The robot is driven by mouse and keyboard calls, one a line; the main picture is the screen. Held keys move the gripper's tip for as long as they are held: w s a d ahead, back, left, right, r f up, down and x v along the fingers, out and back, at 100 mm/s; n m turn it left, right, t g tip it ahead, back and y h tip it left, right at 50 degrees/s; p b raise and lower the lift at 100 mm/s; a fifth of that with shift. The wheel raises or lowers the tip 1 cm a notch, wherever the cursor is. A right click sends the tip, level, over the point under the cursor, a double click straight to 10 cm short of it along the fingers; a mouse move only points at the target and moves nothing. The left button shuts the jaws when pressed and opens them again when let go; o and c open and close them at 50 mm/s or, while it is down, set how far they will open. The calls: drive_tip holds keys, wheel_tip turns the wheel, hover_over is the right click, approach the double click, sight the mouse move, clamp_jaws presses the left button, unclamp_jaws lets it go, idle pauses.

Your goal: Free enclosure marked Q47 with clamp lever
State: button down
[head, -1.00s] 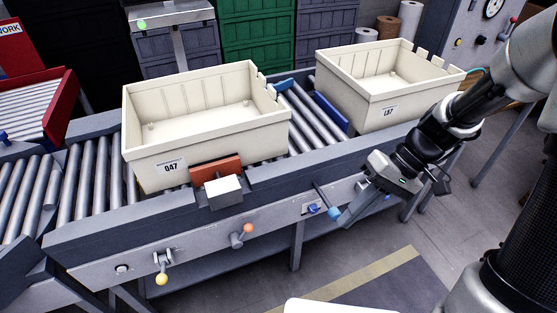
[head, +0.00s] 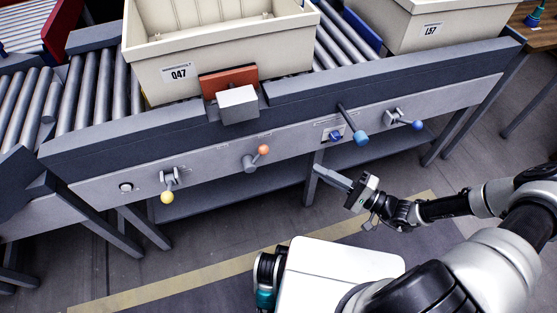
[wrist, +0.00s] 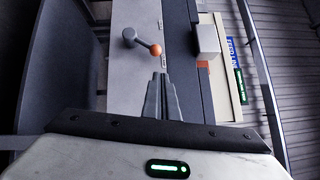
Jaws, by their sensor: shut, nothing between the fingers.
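The cream enclosure marked Q47 (head: 215,62) sits on the roller conveyor at the upper left in the head view. An orange-brown clamp pad (head: 229,80) on a white-grey block (head: 238,104) stands against its front wall. Below, the front rail carries a lever with an orange knob (head: 263,149), a lever with a yellow knob (head: 167,197) and levers with blue knobs (head: 361,137) to the right. My gripper (head: 318,169) is shut and empty, in front of the rail, right of and apart from the orange-knobbed lever. In the wrist view the orange knob (wrist: 156,50) lies just beyond the closed fingertips (wrist: 161,75).
A second cream enclosure marked L57 (head: 430,25) stands farther right on the conveyor. A conveyor leg (head: 312,178) stands behind my fingers. The floor in front is open, with a yellow stripe (head: 215,272).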

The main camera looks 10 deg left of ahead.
drive_tip(key=f, duration=0.1)
drive_tip(key=f+m+t, duration=0.1)
drive_tip(key=f+t, duration=0.1)
drive_tip(key=shift+w+a+m+b, duration=0.3)
drive_tip(key=shift+w+a+m, duration=0.05)
drive_tip(key=shift+w+m, duration=0.05)
drive_tip(key=shift+a, duration=0.15)
drive_tip(key=s+a+b+x, duration=0.1)
drive_tip(key=s+b+x, duration=0.1)
drive_tip(key=x, duration=1)
drive_tip(key=shift+a+r, duration=0.25)
drive_tip(key=shift+r, duration=0.2)
drive_tip(key=shift+d+r+p, duration=0.1)
drive_tip(key=shift+r+p, duration=0.1)
drive_tip(key=shift+p, duration=0.2)
